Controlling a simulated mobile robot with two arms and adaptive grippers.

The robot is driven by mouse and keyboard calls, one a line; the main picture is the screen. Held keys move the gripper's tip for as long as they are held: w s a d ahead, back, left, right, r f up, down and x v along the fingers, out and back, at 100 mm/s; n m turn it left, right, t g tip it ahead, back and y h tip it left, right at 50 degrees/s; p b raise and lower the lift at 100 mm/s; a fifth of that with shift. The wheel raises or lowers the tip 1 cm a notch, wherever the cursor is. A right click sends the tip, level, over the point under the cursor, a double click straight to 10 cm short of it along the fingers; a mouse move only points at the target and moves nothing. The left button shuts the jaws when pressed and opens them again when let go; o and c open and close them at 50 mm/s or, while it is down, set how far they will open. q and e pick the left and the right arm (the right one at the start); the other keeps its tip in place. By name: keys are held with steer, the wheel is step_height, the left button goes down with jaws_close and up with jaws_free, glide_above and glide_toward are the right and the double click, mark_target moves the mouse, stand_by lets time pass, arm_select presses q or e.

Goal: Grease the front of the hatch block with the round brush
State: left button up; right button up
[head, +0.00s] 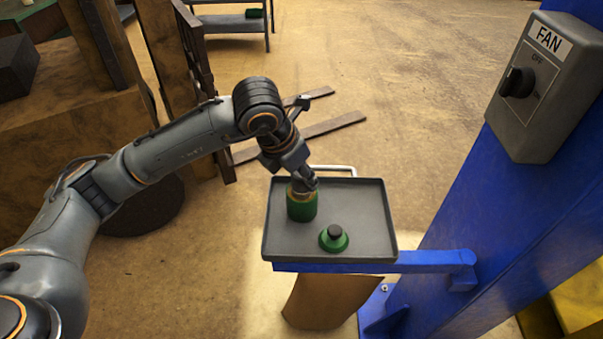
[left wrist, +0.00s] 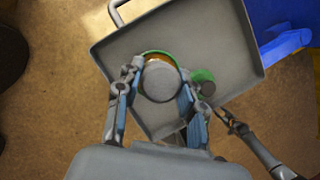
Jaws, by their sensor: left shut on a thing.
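My left gripper (head: 305,184) points down over the tray. In the left wrist view its fingers (left wrist: 160,100) are closed around a round grey piece (left wrist: 160,82), probably the round brush seen from above. A green pot (head: 302,208) with a yellow-orange rim stands on the tray right under the gripper. In the left wrist view the pot's green rim (left wrist: 155,53) shows behind the grey piece, which covers its mouth. I cannot tell how deep the brush sits in the pot. The hatch block is not clearly in view.
The grey tray (head: 375,215) has a raised rim and sits on a blue bracket (head: 425,262) from a blue post (head: 455,190). A green lid (head: 334,241) with a black knob lies beside the pot. A FAN switch box (head: 545,85) is at the upper right.

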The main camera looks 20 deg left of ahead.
arm_select(q)
steer(key=shift+s+f, duration=0.1)
stand_by(0.3)
steer(key=shift+r+p, duration=1.7)
steer(key=shift+r, duration=1.85)
steer(key=shift+f, duration=0.1)
steer(key=shift+s+f+m+h, duration=0.4)
steer(key=shift+m, duration=0.7)
steer(key=s+a+f+m+g+y, duration=0.1)
steer(key=s+m, duration=0.3)
steer(key=m, duration=0.5)
steer(key=s+a+f+m+g+y, duration=0.1)
steer(key=s+m+g, duration=0.3)
steer(key=m, duration=0.5)
steer(key=s+a+f+m+g+y, duration=0.1)
steer(key=s+a+f+m+g, duration=0.1)
steer(key=m, duration=0.8)
steer(key=s+f+g, duration=0.1)
steer(key=s, duration=0.1)
steer(key=shift+s+f, duration=0.3)
steer(key=shift+s, duration=0.05)
